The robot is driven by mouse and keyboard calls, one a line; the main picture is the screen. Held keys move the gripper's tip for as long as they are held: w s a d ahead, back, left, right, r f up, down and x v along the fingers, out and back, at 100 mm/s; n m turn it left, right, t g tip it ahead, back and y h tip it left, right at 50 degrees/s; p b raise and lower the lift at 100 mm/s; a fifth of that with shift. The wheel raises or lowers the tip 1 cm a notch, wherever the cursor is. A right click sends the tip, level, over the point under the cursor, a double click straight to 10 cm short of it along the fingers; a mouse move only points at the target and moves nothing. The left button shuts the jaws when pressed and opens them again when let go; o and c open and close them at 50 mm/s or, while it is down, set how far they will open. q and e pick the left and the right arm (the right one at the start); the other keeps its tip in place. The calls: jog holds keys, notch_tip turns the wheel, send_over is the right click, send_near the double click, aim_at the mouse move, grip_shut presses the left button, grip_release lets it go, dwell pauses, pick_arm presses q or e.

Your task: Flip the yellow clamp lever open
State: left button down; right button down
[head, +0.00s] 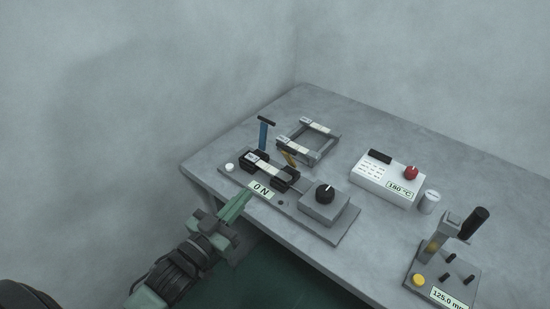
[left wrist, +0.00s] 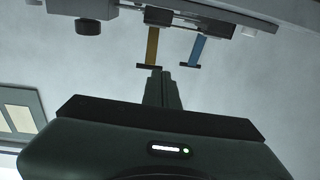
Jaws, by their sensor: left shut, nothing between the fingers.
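The yellow clamp lever (head: 288,157) stands tilted on the grey fixture (head: 316,229) with the "0 N" label, mostly behind a dark clamp block in the head view. In the left wrist view the yellow lever (left wrist: 152,47) ends in a dark crossbar just beyond my fingertips. A blue lever (head: 263,134) with a dark crossbar stands upright nearby; it also shows in the left wrist view (left wrist: 198,50). My left gripper (head: 245,195) is shut and empty at the table's front edge, in front of the fixture. I cannot tell whether its tips touch the yellow lever's crossbar. My right gripper is out of view.
A grey frame (head: 331,135) lies behind the fixture. A white box (head: 370,186) reading 180 °C with a red knob, a small metal cylinder (head: 429,202) and a gauge stand (head: 413,277) reading 125.0 mm stand to the right. The table's back right is clear.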

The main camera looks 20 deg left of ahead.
aim_at(290, 157)
pick_arm(q)
jog(key=w+d+r+h+p, duration=0.1)
jog(key=w+d+r, duration=0.1)
jog(key=w, duration=0.3)
jog(key=w+d+r+m+t+h+p, duration=0.1)
jog(key=w+d+r, duration=0.1)
jog(key=w, duration=0.4)
jog(key=shift+w+d+r+t, duration=0.3)
jog(key=shift+d+r, duration=0.05)
jog(key=shift+r, duration=0.05)
